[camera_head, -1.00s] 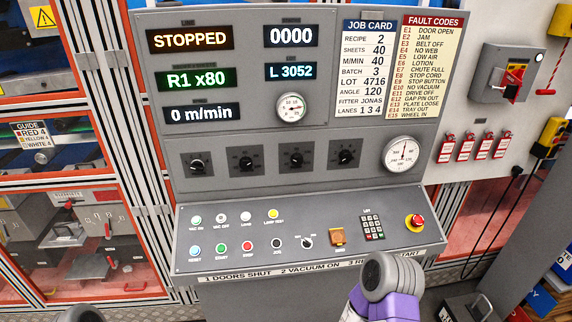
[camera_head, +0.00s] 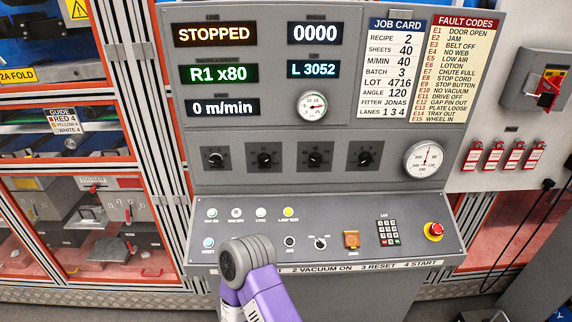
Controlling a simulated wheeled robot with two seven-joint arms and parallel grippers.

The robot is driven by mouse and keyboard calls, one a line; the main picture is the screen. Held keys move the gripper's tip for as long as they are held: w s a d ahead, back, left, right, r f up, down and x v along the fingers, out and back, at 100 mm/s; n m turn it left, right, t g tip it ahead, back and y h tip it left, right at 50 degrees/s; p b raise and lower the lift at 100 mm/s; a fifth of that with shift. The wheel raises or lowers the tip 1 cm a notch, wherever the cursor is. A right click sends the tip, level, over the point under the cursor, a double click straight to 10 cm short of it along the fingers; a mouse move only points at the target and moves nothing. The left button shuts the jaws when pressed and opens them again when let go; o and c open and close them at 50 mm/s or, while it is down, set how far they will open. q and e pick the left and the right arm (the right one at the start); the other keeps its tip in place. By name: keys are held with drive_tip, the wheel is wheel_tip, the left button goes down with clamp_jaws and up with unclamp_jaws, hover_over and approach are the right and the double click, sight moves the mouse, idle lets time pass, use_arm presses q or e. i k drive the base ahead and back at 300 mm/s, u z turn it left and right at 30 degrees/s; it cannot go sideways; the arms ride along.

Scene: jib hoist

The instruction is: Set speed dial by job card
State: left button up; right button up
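The job card (camera_head: 396,70) hangs on the upper panel and reads recipe 2, sheets 40, M/MIN 40, batch 3, lot 4716, angle 120, fitter Jonas, lanes 1 3 4. A row of black dials on the panel below holds a first dial (camera_head: 215,157), a second (camera_head: 264,159), a third (camera_head: 315,159) and a fourth (camera_head: 365,158). Their labels and scales are too small to read, so I cannot tell which one sets speed. The speed display (camera_head: 210,107) reads 0 m/min. Neither gripper shows; only a purple arm link of mine stands before the lower console.
Other displays read STOPPED (camera_head: 215,35), R1 x80 (camera_head: 212,73), 0000 (camera_head: 315,33) and L 3052 (camera_head: 313,69). The sloped console has several buttons, a keypad (camera_head: 388,232) and a red stop button (camera_head: 435,230). My arm hides some buttons. A fault codes sheet (camera_head: 455,70) hangs beside the card.

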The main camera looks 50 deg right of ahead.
sight(316, 158)
drive_tip(key=k, duration=1)
drive_tip(key=z, duration=1.05)
drive_tip(key=i, duration=0.45)
drive_tip(key=z, duration=0.05)
